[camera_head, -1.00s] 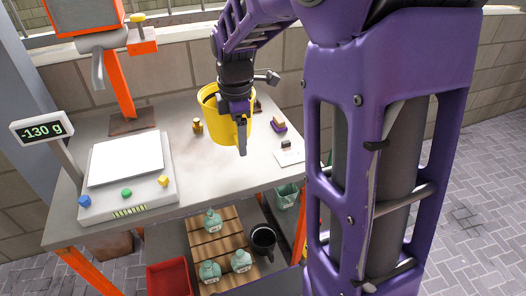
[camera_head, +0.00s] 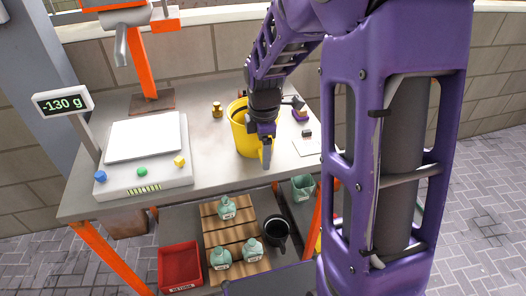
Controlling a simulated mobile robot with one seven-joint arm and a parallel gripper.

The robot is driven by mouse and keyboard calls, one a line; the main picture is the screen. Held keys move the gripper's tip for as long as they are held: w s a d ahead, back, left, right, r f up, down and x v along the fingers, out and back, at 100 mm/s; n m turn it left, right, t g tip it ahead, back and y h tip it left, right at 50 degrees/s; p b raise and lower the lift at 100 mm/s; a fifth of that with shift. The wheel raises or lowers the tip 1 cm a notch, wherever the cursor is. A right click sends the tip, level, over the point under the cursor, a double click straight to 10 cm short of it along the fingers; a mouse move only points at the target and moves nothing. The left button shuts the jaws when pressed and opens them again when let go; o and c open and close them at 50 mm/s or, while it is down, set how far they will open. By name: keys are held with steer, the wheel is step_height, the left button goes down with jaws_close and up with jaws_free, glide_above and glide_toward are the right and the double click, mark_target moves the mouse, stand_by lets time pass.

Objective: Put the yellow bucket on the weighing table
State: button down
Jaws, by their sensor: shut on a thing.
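The yellow bucket (camera_head: 241,134) is upright at the right part of the table (camera_head: 214,166), near its front edge. My gripper (camera_head: 265,152) points down at the bucket's right front side and is shut on its rim or wall. The wrist hides part of the bucket's opening. I cannot tell whether the bucket's base touches the table. To the left on the same table is the weighing scale (camera_head: 146,181) with an empty light plate (camera_head: 146,138). Its display (camera_head: 62,103) reads -130 g.
Below are a red bin (camera_head: 180,268), several green jars (camera_head: 252,249) and a dark pot (camera_head: 276,231). The tabletop between scale and bucket is clear.

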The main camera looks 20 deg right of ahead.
jaws_free()
steer(key=shift+f, duration=0.15)
steer(key=r, duration=0.4)
steer(key=r+p, duration=0.1)
steer(key=r, duration=0.3)
steer(key=s+r+p, duration=0.1)
steer(key=r, duration=0.3)
steer(key=shift+r, duration=0.2)
